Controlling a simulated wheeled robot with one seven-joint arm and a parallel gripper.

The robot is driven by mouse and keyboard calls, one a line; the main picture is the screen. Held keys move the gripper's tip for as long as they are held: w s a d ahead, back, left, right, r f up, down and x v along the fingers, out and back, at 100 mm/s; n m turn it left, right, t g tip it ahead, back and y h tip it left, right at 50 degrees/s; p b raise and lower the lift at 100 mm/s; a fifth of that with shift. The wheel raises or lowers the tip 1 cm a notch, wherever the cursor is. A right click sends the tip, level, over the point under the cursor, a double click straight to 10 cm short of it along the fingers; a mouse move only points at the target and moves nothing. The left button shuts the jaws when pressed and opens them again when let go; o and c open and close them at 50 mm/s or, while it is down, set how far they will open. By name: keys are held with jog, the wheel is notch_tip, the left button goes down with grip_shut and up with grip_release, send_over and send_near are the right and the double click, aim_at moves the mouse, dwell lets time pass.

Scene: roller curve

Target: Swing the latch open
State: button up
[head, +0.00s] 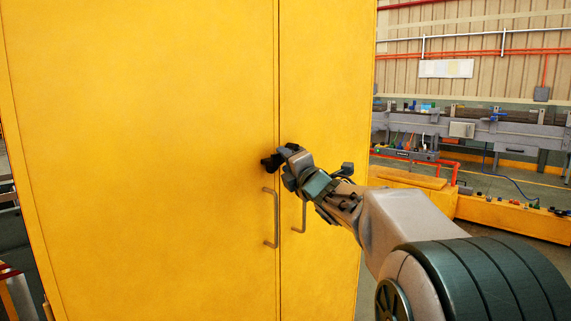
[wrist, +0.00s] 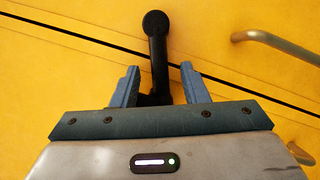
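The latch (wrist: 155,38) is a black bar with a round knob at one end, mounted on the yellow cabinet doors. In the wrist view its knob lies past my fingertips, across the dark seam between the doors. My gripper (wrist: 159,70) is open, with one blue-grey finger on each side of the latch's lower part. A gap shows between the bar and each finger. The latch's lower end is partly hidden by my gripper. In the head view, my gripper (head: 282,161) is at the door seam, above the handles, and covers much of the latch.
The tall yellow cabinet (head: 140,130) fills the left and middle of the head view. Its left door handle (head: 276,218) and right door handle (head: 304,217) stand out just below my gripper. A workbench (head: 470,130) and yellow floor units (head: 525,216) are at the right, away from the cabinet.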

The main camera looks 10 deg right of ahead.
jog(key=b+v, duration=0.1)
jog(key=v, duration=1.3)
jog(key=shift+w, duration=0.1)
